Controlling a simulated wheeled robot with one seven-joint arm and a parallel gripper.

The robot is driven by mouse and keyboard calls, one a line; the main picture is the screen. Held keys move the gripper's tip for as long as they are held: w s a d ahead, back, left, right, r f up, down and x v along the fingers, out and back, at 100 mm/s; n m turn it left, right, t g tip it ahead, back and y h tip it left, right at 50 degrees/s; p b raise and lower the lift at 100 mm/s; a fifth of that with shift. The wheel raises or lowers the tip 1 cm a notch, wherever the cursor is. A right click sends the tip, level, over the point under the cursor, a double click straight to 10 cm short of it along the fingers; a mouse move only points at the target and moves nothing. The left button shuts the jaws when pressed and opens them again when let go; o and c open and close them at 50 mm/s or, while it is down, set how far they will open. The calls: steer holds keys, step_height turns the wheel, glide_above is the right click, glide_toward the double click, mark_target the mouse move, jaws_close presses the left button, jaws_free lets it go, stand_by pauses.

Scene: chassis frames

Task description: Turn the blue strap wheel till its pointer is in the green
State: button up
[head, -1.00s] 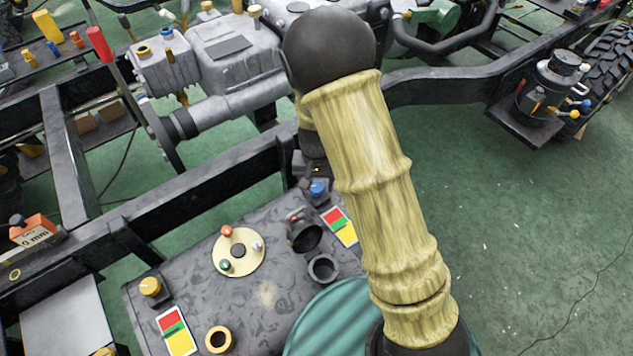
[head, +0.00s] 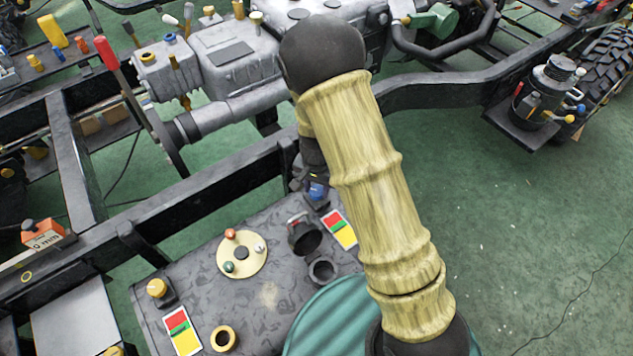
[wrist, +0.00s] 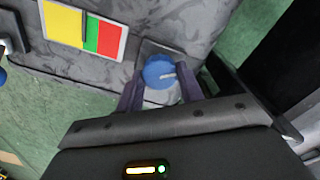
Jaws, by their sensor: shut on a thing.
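The blue strap wheel (wrist: 158,70) is a small round knob with a white mark on its face, at the right of the wrist view. My gripper (wrist: 160,80) has one dark finger on each side of it and is shut on it. In the head view the wheel (head: 317,189) is partly covered by my gripper. Beside it lies the gauge card (wrist: 112,40), with yellow, a narrow green band and red. A thin dark pointer (wrist: 84,26) stands at the border of yellow and green. The card (head: 340,229) also shows in the head view; its pointer is hard to make out there.
A second colour card (head: 181,331), a yellow knob (head: 157,287) and a cream disc (head: 242,254) with coloured knobs sit on the same grey panel (head: 205,282). A dark cup (head: 304,237) stands near the wheel. Black chassis rails (head: 215,195) run behind.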

mark_target(317, 190)
steer(key=shift+m+p, duration=1.3)
steer(key=shift+m, duration=0.4)
steer(key=o, duration=1)
steer(key=shift+r, duration=0.1)
step_height(317, 190, up, 17)
steer(key=p, duration=0.2)
steer(key=shift+r+p, duration=0.15)
steer(key=shift+p, duration=0.25)
